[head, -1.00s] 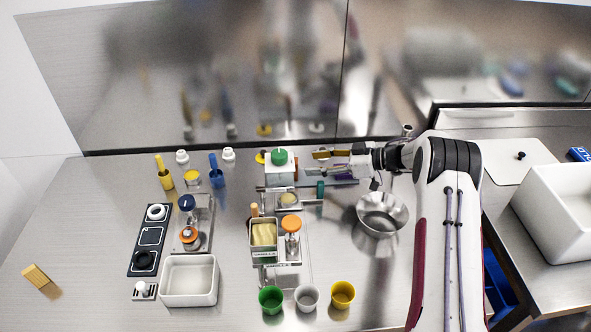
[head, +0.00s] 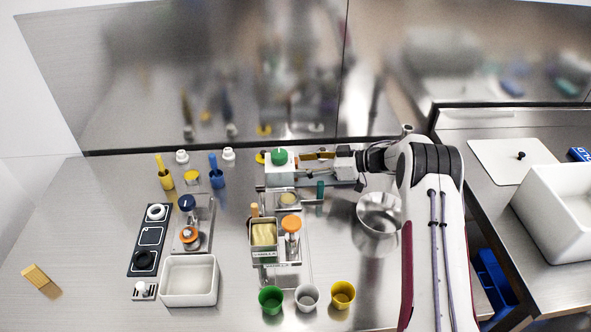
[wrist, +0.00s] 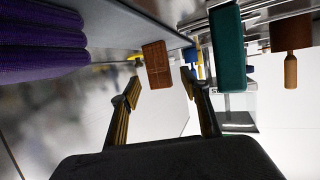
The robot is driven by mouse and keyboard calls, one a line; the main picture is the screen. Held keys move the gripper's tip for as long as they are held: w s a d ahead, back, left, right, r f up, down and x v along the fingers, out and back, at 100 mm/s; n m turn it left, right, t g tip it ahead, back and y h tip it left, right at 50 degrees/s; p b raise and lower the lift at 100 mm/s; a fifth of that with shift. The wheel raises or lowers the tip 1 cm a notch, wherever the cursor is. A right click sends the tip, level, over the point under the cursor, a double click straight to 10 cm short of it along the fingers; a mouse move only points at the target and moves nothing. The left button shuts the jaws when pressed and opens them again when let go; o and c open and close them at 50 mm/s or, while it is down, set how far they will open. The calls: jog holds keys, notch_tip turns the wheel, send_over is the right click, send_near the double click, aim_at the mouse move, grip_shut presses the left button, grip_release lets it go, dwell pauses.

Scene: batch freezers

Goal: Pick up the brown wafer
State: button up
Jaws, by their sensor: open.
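The brown wafer (wrist: 156,65) shows in the wrist view as a small reddish-brown block just beyond my fingertips, between their lines. My gripper (wrist: 160,84) is open and empty, with its two gold-padded fingers apart and not visibly touching the wafer. In the head view my gripper (head: 308,163) reaches left at the back of the table, beside the green-topped machine (head: 280,166). I cannot make out the brown wafer in the head view.
A teal block (wrist: 227,55) stands close right of the fingers, also in the head view (head: 320,190). Purple ridged pieces (wrist: 42,45) lie at left in the wrist view. A metal bowl (head: 378,222) stands below my arm.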

aim_at(296, 165)
jog(key=shift+x, duration=1.55)
jog(key=c, duration=1)
